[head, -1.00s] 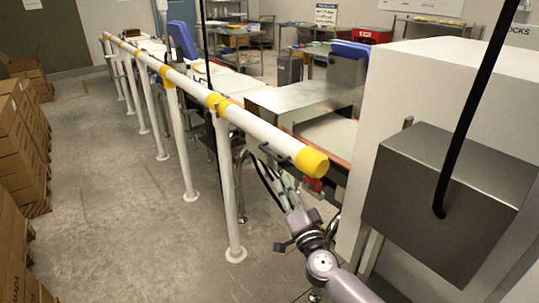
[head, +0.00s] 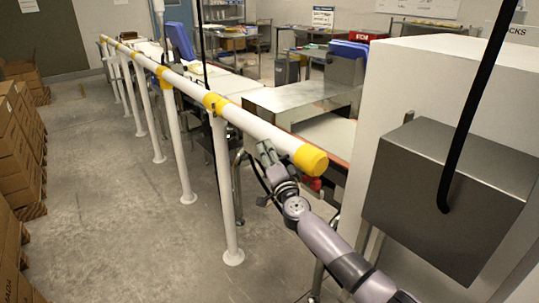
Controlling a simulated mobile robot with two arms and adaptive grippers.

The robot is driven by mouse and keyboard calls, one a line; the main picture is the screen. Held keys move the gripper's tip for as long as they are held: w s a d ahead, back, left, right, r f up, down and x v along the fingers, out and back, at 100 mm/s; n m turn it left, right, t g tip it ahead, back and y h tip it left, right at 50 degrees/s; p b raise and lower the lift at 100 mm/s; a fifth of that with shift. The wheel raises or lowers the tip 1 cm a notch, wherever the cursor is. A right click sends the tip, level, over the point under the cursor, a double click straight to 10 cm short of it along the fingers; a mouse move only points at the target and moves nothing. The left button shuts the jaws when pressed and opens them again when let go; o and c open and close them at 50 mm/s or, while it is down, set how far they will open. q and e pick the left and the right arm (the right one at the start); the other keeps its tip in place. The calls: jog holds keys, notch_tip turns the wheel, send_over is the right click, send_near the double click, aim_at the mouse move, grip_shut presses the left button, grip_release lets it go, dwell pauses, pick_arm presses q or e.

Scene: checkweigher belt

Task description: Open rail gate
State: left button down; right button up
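The rail gate is the near section of a white rail (head: 255,126), level and in line with the rest of the rail. It runs from a yellow joint (head: 215,102) on a post to a yellow end cap (head: 310,159). My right gripper (head: 267,153) is raised against the near underside of this section, just left of the end cap. Its grey fingers overlap the rail in the picture. I cannot tell whether they close around it or only touch it. My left gripper is out of view.
White posts (head: 228,190) carry the rail along the aisle. A steel box (head: 452,198) on a white cabinet (head: 400,90) stands close on the right. Stacked cartons (head: 14,150) line the left. The grey floor (head: 110,220) between is clear.

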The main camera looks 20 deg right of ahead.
jog(key=shift+c, duration=0.6)
grip_shut()
